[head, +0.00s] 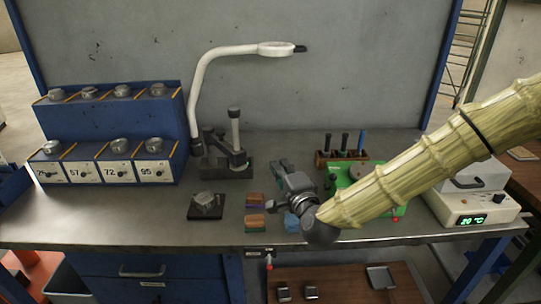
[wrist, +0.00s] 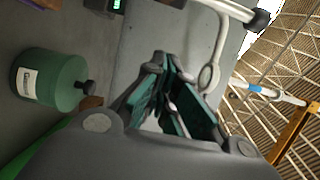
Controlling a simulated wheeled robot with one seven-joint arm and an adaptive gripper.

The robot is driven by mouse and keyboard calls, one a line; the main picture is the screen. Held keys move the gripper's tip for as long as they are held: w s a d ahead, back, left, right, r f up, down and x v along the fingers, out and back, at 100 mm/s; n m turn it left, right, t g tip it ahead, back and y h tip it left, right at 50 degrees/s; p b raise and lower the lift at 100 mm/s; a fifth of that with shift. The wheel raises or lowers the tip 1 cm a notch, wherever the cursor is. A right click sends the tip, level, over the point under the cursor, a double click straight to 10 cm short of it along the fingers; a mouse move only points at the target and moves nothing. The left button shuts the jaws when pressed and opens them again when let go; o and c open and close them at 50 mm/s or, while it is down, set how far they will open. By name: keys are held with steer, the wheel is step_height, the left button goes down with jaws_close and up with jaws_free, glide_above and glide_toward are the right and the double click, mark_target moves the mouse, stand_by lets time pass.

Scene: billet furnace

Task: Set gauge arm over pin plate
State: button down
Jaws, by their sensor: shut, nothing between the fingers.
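The gauge stand (head: 233,160) is a dark base with an upright post and a short side arm, at the back of the bench in the head view. I take that side arm (head: 227,148) as the gauge arm; it points up and left from the post's lower part. A small black plate with a grey metal piece on it (head: 206,206), probably the pin plate, lies in front of the stand, apart from it. My gripper (head: 281,167) is right of the stand, above the bench, shut and empty. Its teal-padded fingers (wrist: 183,98) show in the wrist view.
A white curved lamp (head: 212,55) arches behind the stand. A blue numbered rack (head: 108,150) stands left. A green tray (head: 394,208) and a white box with a display (head: 470,205) are right. Bare bench lies left of the plate.

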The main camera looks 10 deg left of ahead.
steer(key=w+a+p, duration=0.4)
steer(key=a, duration=0.3)
steer(key=shift+w+a, duration=0.2)
steer(key=shift+w, duration=0.1)
steer(key=shift+r, duration=0.15)
steer(key=shift+s, duration=0.1)
stand_by(0.4)
